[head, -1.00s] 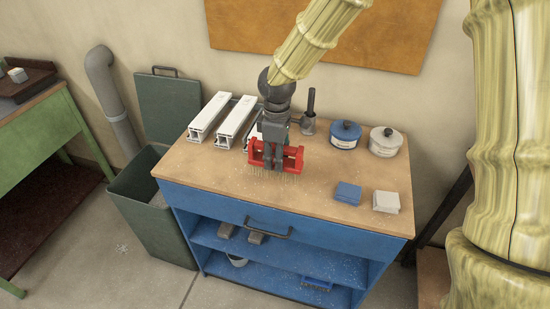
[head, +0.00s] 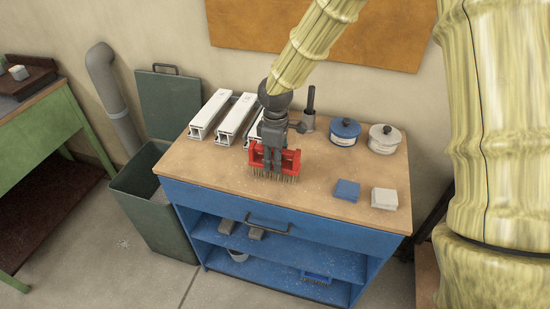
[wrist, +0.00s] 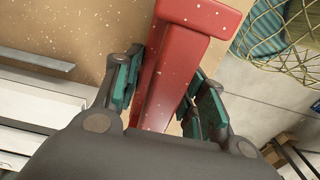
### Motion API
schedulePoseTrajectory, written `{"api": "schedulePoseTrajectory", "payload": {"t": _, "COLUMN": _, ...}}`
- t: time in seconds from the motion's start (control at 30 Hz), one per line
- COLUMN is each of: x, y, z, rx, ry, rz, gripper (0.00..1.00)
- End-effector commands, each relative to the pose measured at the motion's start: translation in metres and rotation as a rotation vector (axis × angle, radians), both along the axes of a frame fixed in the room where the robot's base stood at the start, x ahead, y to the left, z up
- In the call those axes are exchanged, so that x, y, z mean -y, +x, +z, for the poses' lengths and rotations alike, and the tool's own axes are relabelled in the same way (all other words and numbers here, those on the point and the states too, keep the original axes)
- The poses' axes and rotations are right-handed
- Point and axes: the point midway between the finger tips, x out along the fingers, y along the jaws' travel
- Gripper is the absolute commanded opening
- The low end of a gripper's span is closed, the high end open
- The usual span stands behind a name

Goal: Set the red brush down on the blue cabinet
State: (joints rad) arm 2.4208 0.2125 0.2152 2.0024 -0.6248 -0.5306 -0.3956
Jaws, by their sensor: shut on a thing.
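The red brush (head: 290,160) has a red body with pale bristles pointing down. My gripper (head: 273,150) is shut on it from above, over the wooden top of the blue cabinet (head: 250,211). In the wrist view the red brush (wrist: 176,80) runs between the two teal-padded fingers of my gripper (wrist: 160,98). The bristle tips are at or very near the cabinet top; I cannot tell whether they touch.
White profiles (head: 236,118) lie behind the brush at the left. A blue-labelled tin (head: 344,133) and a white tin (head: 384,140) stand at the back right. A blue block (head: 347,190) and a white block (head: 384,198) lie front right. The front middle top is clear.

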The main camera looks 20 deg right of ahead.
Motion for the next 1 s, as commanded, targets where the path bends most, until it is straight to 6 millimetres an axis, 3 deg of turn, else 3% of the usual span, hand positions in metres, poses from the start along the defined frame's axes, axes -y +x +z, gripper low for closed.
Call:
{"api": "schedulePoseTrajectory", "payload": {"t": 0.07, "x": 0.0, "y": 0.0, "z": -0.002, "rx": 0.0, "ry": 0.0, "rz": 0.0, "gripper": 0.17}}
{"api": "schedulePoseTrajectory", "payload": {"t": 0.1, "x": 0.0, "y": 0.0, "z": -0.002, "rx": 0.0, "ry": 0.0, "rz": 0.0, "gripper": 0.48}}
{"api": "schedulePoseTrajectory", "payload": {"t": 0.2, "x": 0.0, "y": 0.0, "z": -0.002, "rx": 0.0, "ry": 0.0, "rz": 0.0, "gripper": 0.62}}
{"api": "schedulePoseTrajectory", "payload": {"t": 0.67, "x": 0.0, "y": 0.0, "z": 0.007, "rx": 0.001, "ry": -0.001, "rz": -0.001, "gripper": 0.62}}
{"api": "schedulePoseTrajectory", "payload": {"t": 1.0, "x": 0.0, "y": 0.001, "z": 0.057, "rx": 0.003, "ry": 0.001, "rz": -0.001, "gripper": 0.62}}
